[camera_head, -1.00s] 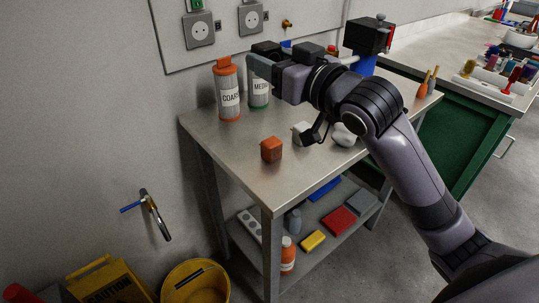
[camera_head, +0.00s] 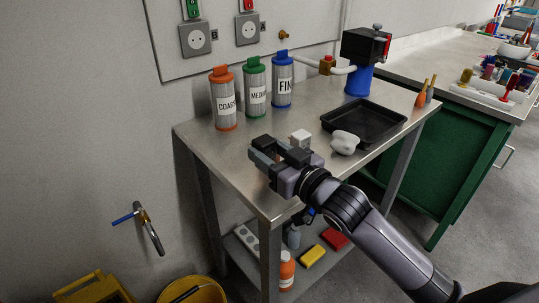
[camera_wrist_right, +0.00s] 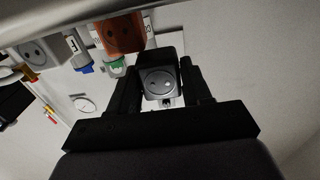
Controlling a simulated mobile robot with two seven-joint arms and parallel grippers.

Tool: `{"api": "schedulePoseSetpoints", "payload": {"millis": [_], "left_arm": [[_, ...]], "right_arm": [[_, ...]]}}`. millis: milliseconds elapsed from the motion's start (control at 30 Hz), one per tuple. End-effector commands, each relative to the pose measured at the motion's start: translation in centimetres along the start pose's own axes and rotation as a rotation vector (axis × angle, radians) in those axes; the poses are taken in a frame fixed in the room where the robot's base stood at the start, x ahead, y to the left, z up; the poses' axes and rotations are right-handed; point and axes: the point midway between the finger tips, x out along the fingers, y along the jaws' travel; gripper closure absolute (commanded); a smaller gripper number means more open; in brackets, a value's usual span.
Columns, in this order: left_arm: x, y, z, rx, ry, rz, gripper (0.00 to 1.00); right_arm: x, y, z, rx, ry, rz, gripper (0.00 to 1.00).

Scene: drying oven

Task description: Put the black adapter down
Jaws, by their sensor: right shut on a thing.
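My right gripper (camera_head: 264,152) is low over the near left part of the steel table (camera_head: 205,147) in the head view. It is shut on the black adapter (camera_wrist_right: 157,64), which shows as a dark block between the fingertips in the right wrist view. I cannot tell whether the adapter touches the tabletop. A white block (camera_head: 300,138) stands just behind my gripper. My left gripper is not in view.
Orange, green and blue-capped cans (camera_head: 223,98) stand at the back. A white rounded object (camera_head: 345,142) and a black tray (camera_head: 378,112) lie to the right. A black device on a blue base (camera_head: 359,80) stands behind the tray. Bare tabletop lies left of my gripper.

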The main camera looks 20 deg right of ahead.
Motion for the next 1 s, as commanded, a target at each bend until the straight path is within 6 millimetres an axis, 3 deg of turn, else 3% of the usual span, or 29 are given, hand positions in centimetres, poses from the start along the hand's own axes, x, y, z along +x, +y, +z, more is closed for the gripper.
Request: {"api": "schedulePoseSetpoints", "payload": {"millis": [333, 367, 400, 433, 767, 1000], "left_arm": [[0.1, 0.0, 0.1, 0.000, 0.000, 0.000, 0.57], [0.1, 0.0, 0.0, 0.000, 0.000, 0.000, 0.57], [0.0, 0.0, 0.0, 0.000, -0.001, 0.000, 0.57], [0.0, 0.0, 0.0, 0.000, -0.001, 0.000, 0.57], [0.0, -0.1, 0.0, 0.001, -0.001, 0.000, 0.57], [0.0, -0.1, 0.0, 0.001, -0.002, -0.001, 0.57]], "right_arm": [[0.0, 0.0, 0.3, 0.000, 0.001, 0.000, 1.00], [0.0, 0.0, 0.3, -0.001, 0.000, 0.000, 0.45], [0.0, 0.0, 0.3, -0.001, 0.000, 0.000, 0.32], [0.0, 0.0, 0.3, -0.001, 0.000, 0.000, 0.26], [0.0, 0.0, 0.0, -0.001, 0.002, 0.000, 0.26], [-2.4, 0.0, 0.2, 0.000, -0.002, 0.000, 0.26]]}}
